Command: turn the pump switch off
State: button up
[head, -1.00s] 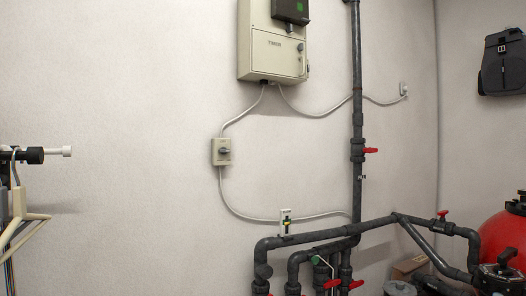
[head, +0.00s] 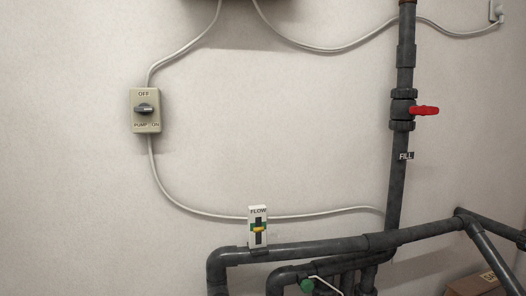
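The pump switch (head: 145,110) is a small beige box on the wall, left of centre in the head view. Its upper label reads OFF and its lower label reads PUMP ON. Its dark rotary knob (head: 145,109) lies about level, with a lighter end toward the right. Grey cables run from its top and bottom. My gripper is not in view.
A flow gauge (head: 258,228) stands on dark pipes (head: 310,248) at lower centre. A vertical pipe (head: 397,190) labelled FILL carries a red-handled valve (head: 424,111) at right. A cardboard box (head: 480,286) is at lower right. The wall around the switch is bare.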

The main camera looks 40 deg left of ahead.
aim_at(144, 108)
jog(key=u, duration=0.45)
jog(key=i, duration=1.05)
jog(key=u, duration=1.75)
jog(key=i, duration=0.8)
jog(key=u, duration=0.7)
